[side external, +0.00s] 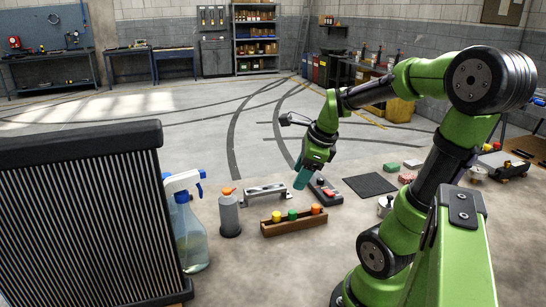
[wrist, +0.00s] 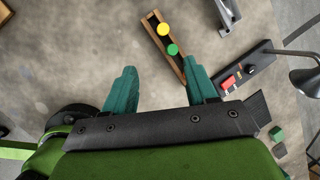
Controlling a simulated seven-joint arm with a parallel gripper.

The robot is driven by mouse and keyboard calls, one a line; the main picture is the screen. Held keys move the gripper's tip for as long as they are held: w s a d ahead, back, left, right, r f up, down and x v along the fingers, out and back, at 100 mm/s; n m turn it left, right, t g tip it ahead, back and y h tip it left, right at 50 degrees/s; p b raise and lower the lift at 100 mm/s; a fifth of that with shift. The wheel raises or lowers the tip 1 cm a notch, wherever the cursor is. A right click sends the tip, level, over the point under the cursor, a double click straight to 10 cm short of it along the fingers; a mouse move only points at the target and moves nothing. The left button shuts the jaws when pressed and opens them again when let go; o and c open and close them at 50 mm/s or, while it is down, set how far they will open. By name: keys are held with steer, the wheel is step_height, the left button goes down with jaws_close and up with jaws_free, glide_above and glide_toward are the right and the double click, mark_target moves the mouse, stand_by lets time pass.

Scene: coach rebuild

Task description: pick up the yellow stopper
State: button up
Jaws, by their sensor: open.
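The yellow stopper (side external: 276,216) stands at the left end of a narrow wooden trough (side external: 294,228) in the side view. A green stopper (side external: 292,215) is beside it and an orange stopper (side external: 315,209) is at the right end. My gripper (side external: 301,185) hangs above and behind the trough, apart from the stoppers. There the yellow stopper (wrist: 163,29) and green stopper (wrist: 173,49) lie beyond the fingertips, nearer the right finger. The orange stopper is not visible there.
A grey bottle with an orange cap (side external: 229,214) and a spray bottle (side external: 188,230) stand left of the trough. A metal bracket (side external: 263,194) and a dark switch box (side external: 325,191) lie behind it. A ribbed radiator (side external: 85,220) fills the left front. Floor in front of the trough is clear.

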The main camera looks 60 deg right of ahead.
steer(key=m, duration=0.5)
glide_toward(277, 213)
step_height(277, 213, down, 3)
steer(key=shift+w+r+x, duration=0.1)
steer(key=shift+w+x, duration=0.05)
steer(key=shift+x, duration=0.85)
steer(key=shift+w+r+x, duration=0.1)
steer(key=shift+w+x, duration=0.05)
steer(key=shift+x, duration=0.85)
steer(key=shift+w+x, duration=0.2)
steer(key=shift+x, duration=0.8)
jaws_close()
